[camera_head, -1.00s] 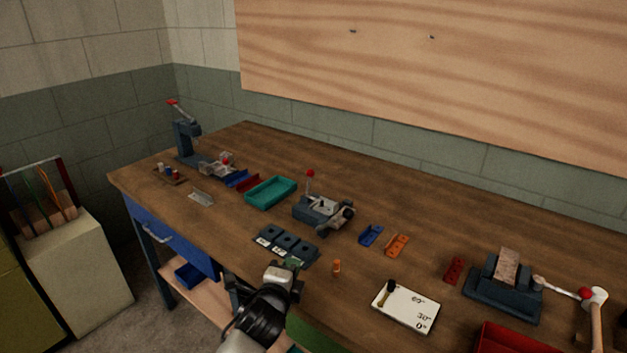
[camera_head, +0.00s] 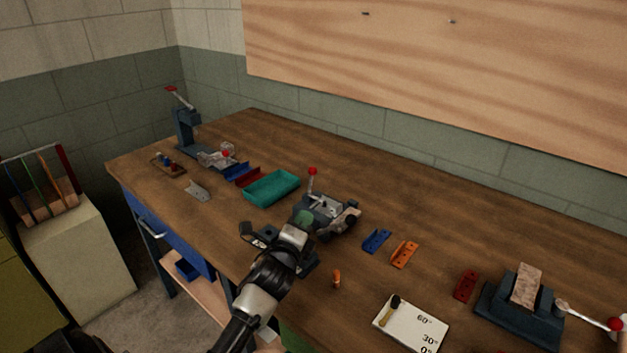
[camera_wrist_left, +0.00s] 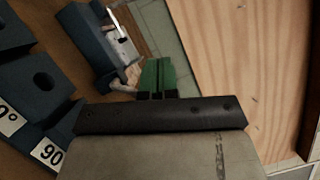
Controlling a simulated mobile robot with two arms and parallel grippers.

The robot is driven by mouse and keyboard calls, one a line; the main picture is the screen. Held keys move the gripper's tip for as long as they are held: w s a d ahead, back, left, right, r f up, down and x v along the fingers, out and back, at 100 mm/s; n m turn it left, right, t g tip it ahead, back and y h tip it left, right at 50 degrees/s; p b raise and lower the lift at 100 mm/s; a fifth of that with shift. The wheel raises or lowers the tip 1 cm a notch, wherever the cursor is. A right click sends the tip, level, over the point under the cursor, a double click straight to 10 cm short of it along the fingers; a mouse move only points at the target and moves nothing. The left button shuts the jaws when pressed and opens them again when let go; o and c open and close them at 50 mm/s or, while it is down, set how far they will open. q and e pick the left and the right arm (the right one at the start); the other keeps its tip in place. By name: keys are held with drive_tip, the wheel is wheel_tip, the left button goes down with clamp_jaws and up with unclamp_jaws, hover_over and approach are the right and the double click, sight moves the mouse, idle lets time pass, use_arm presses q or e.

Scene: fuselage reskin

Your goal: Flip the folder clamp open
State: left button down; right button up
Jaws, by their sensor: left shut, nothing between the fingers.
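The folder appears to be the blue-grey bench device (camera_head: 343,222) at mid-table, with pale metal parts on top. Its lever (camera_head: 312,184) stands upright and ends in a red ball. My left gripper (camera_head: 304,217) reaches over the labelled blocks to the device's near left side. Its green fingers (camera_wrist_left: 157,78) are shut and empty in the left wrist view. The device (camera_wrist_left: 95,42) shows beyond them at the upper left, with a bright metal part on it. I cannot tell whether the fingers touch it. My right gripper is not in view.
Dark blocks with angle labels (camera_wrist_left: 40,90) lie under my left wrist. A teal tray (camera_head: 270,188) stands left of the device. Blue (camera_head: 376,241) and orange (camera_head: 404,254) pieces lie to its right. A small orange cylinder (camera_head: 337,279) stands in front.

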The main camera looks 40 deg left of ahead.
use_arm(q)
drive_tip(key=p+x, duration=0.1)
drive_tip(key=x, duration=0.9)
drive_tip(key=shift+w, duration=0.25)
drive_tip(key=shift+w+a+r+p, duration=0.2)
drive_tip(key=shift+w+a+p, duration=0.15)
drive_tip(key=shift+a, duration=0.2)
drive_tip(key=shift+w+a+r+p, duration=0.2)
drive_tip(key=shift+w+a+p, duration=0.1)
drive_tip(key=shift+a, duration=0.2)
drive_tip(key=shift+w+a+r, duration=0.1)
drive_tip(key=shift+w+a, duration=0.15)
drive_tip(key=shift+a, duration=0.35)
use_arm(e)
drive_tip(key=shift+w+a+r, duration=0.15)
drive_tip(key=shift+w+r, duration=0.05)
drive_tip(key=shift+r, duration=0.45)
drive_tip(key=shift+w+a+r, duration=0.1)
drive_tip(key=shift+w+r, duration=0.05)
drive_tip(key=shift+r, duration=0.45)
use_arm(q)
drive_tip(key=shift+d+r+p, duration=0.1)
drive_tip(key=shift+r+p, duration=0.05)
drive_tip(key=shift+p, duration=0.15)
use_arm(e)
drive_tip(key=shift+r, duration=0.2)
